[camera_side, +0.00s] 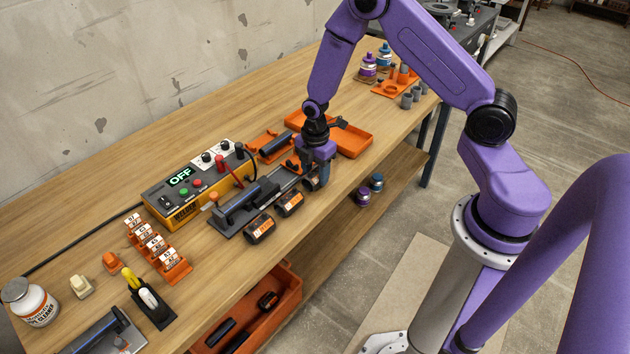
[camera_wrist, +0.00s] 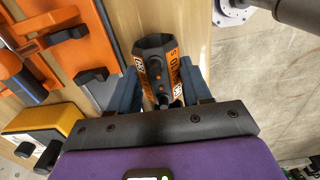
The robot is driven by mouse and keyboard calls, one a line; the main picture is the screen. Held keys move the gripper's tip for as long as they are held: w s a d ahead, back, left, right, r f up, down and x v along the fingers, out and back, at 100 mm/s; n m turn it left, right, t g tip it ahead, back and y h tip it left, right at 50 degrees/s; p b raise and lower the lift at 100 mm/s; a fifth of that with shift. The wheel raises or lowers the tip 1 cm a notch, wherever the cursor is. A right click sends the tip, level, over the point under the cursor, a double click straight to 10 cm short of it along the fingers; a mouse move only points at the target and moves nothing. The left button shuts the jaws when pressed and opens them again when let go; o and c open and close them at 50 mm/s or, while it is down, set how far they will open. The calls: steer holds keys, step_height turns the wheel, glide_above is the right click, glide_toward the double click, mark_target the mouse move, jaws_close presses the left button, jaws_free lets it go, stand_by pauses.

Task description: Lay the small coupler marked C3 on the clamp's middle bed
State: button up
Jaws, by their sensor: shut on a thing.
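My gripper (camera_side: 316,172) is at the right end of the row of couplers, low by the bench. In the wrist view its fingers (camera_wrist: 160,84) are shut around a dark coupler (camera_wrist: 153,48) with an orange label; the small print is hard to read, so I cannot confirm C3. I cannot tell whether it touches the bench. Two similar black-and-orange couplers (camera_side: 260,228) (camera_side: 290,203) lie to its left, in front of the clamp. The clamp (camera_side: 245,208) is a long dark fixture with a grey bar, behind these couplers. Its middle bed is not clearly visible.
An orange tray (camera_side: 352,140) lies behind my gripper. Orange numbered blocks (camera_side: 157,248) stand left. The bench's front edge is close to the couplers.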

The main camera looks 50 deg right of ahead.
mark_target(315, 172)
steer(key=shift+r, duration=1.05)
steer(key=shift+r, duration=1)
steer(key=shift+w, duration=0.1)
steer(key=shift+w+a+r, duration=0.2)
steer(key=shift+w+a, duration=1.25)
steer(key=shift+a, duration=0.05)
steer(key=shift+w+a+r, duration=0.25)
steer(key=shift+w+a, duration=1.15)
steer(key=shift+a, duration=0.15)
steer(key=shift+w+a+r, duration=0.2)
steer(key=shift+w+a, duration=1.25)
steer(key=shift+a, duration=0.05)
steer(key=shift+f, duration=0.5)
steer(key=shift+f, duration=0.35)
